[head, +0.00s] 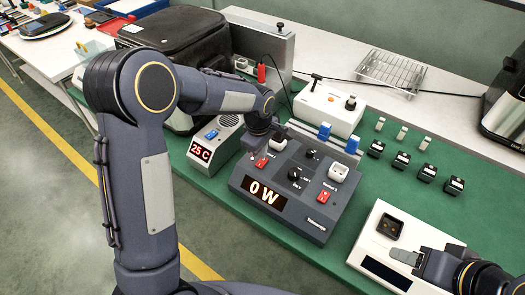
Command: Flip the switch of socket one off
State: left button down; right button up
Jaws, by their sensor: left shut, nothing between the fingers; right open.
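The dark power box (309,220) with a "0 W" display stands on the green mat. Its socket one (278,141) is at the back left of the top, with a red switch (262,162) in front of it; the switch's tilt is too small to tell. A second red switch (323,197) sits in front of the right socket (338,172). My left gripper (272,130) is shut and empty by the box's back left corner, close to socket one; its fingertips are hard to make out. My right gripper (408,257) is open at the lower right, over a white device.
A thermometer box (213,142) reading 25 C stands left of the power box. A white box (328,108) is behind it, with blue connectors (324,131) between. The white device (381,248) is at right. Several small black blocks (401,160) lie on the mat.

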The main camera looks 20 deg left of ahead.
aim_at(262, 162)
pick_arm(q)
jog(key=shift+f, duration=0.85)
jog(key=shift+w+f+b, duration=0.2)
jog(key=shift+f+b, duration=0.3)
jog(key=shift+b, duration=0.1)
jog(key=shift+s+r+p, duration=0.1)
jog(key=shift+r+p, duration=0.2)
jog(key=shift+f, duration=0.1)
jog(key=shift+s, duration=0.1)
